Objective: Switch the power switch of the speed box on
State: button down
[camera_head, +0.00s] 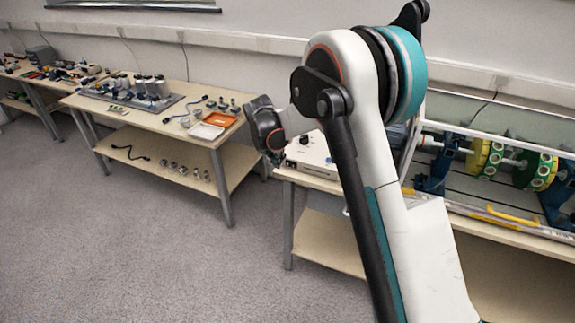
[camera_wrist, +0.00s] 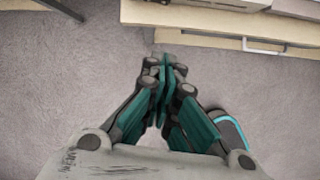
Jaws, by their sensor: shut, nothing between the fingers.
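A white box with dark knobs, likely the speed box (camera_head: 312,153), stands on the table at the middle of the head view, partly hidden behind my arm. Its power switch cannot be made out. My gripper (camera_wrist: 165,68) shows in the wrist view with its teal fingers together and nothing between them. It is over the grey floor, close to the front edge of the table (camera_wrist: 215,42), and apart from the box. In the head view the fingers are too small and too hidden to tell.
A rig with yellow and green discs (camera_head: 487,160) stands right of my arm. A second table (camera_head: 165,120) on the left holds an orange tray (camera_head: 219,119), a white tray (camera_head: 205,131) and small parts. The carpet (camera_head: 130,245) in front is clear.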

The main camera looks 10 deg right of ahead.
aim_at(291, 165)
jog(key=shift+w+a+f, duration=0.1)
jog(key=shift+w+f, duration=0.2)
jog(key=shift+f, duration=0.1)
jog(key=b+x, duration=0.1)
jog(key=x, duration=0.2)
jog(key=w+d+b+x, duration=0.1)
jog(key=x, duration=0.3)
jog(key=r+b+x, duration=0.1)
jog(key=b+x, duration=0.1)
jog(key=x, duration=0.2)
jog(key=shift+w+d+f, duration=0.1)
jog(key=shift+w+d, duration=0.25)
jog(key=shift+d, duration=0.05)
jog(key=shift+w+d, duration=0.35)
jog(key=shift+w, duration=0.1)
